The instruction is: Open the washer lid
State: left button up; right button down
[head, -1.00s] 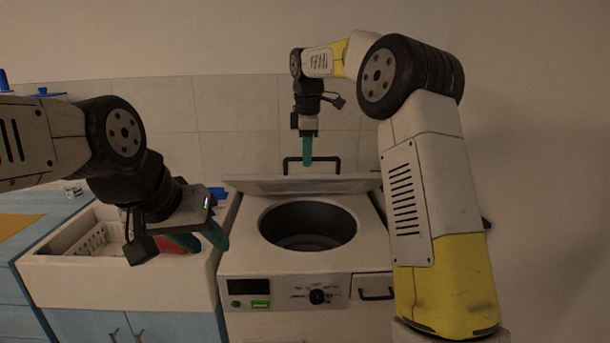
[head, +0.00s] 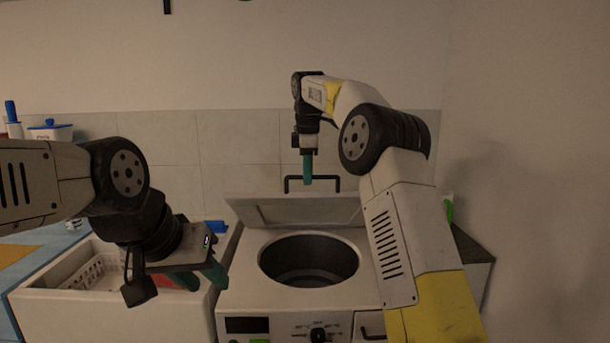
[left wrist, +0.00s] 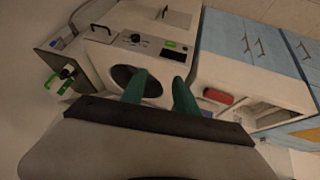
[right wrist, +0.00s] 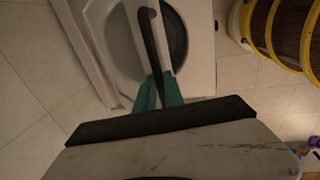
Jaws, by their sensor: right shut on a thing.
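The washer (head: 240,290) stands in front of me with its round drum opening (head: 309,258) uncovered. Its lid (head: 290,211) is raised and tilted up at the back, near the tiled wall. The black lid handle (head: 335,184) is on the lid's upper edge. My right gripper (head: 307,180) is shut on this handle; in the right wrist view the green fingers (right wrist: 158,92) close around the dark bar (right wrist: 150,40). My left gripper (head: 200,278) is open and empty, above the sink side left of the washer. Its spread fingers (left wrist: 158,84) show in the left wrist view.
A white sink (head: 110,310) with a basket and a red item (left wrist: 218,97) stands left of the washer. Blue cabinets (left wrist: 240,30) adjoin it. The tiled wall (head: 240,150) is close behind the lid. A striped brown and yellow round object (right wrist: 290,30) stands beside the washer.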

pick_arm(q)
jog(key=shift+w+r, duration=0.1)
jog(key=c, duration=0.6)
jog(key=shift+w+r+m, duration=0.15)
jog(key=shift+w+m, duration=0.2)
jog(key=shift+m, duration=0.35)
grip_shut()
jog(key=w+d+r+m+y, duration=0.1)
jog(key=w+d+r+m, duration=0.15)
jog(key=w+m, duration=0.75)
jog(key=w+d+r+m, duration=0.1)
jog(key=w+d+m, duration=0.3)
jog(key=w+m, duration=0.55)
jog(key=w+d+r+m+y, duration=0.1)
jog(key=w+d+m, duration=0.2)
jog(key=w+m, duration=0.7)
jog(key=w+f+m, duration=0.4)
jog(key=w+f, duration=0.1)
jog(key=shift+w+d, duration=0.2)
jog(key=shift+w, duration=0.05)
